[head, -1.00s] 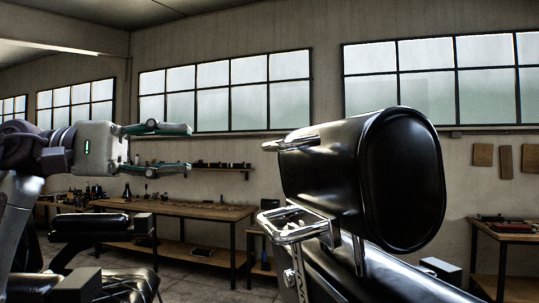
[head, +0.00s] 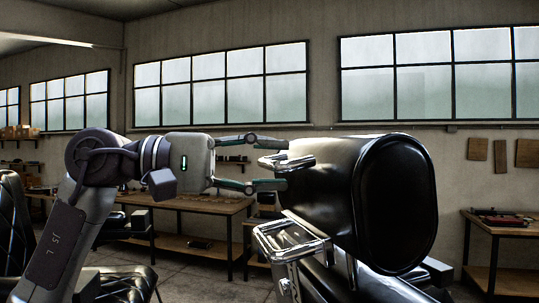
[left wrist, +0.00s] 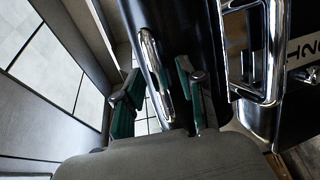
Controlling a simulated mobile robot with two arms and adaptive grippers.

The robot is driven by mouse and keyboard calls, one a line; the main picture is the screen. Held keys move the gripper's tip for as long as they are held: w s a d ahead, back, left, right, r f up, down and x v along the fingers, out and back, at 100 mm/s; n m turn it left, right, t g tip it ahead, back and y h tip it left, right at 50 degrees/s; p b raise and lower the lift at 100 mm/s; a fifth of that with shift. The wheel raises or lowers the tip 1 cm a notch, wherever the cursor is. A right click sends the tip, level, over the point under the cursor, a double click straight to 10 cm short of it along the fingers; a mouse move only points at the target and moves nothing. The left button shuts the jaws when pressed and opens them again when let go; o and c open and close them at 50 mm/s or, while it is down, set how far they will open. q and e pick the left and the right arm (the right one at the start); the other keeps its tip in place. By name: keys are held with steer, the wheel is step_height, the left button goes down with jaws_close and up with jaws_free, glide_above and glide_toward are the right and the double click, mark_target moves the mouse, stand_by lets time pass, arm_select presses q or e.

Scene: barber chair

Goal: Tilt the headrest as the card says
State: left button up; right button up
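The black padded headrest (head: 398,205) stands on the right in the head view, on chrome posts above the barber chair's back. A chrome bar (head: 287,160) sticks out from its left side; it also shows in the left wrist view (left wrist: 157,80). My left gripper (head: 283,164) is at this bar with its fingers apart, one above and one below it in the head view. In the left wrist view the bar lies between the two fingers (left wrist: 160,92), with gaps seeming to show beside it. My right gripper is out of view. No card is visible.
A chrome frame (head: 290,240) juts out below the headrest, close to my lower finger; it shows in the left wrist view (left wrist: 268,60) beside partly cut-off white lettering. Wooden workbenches (head: 205,204) stand behind. Another black chair (head: 12,215) is at the far left.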

arm_select(q)
steer(key=shift+d, duration=0.15)
jaws_close()
stand_by(0.4)
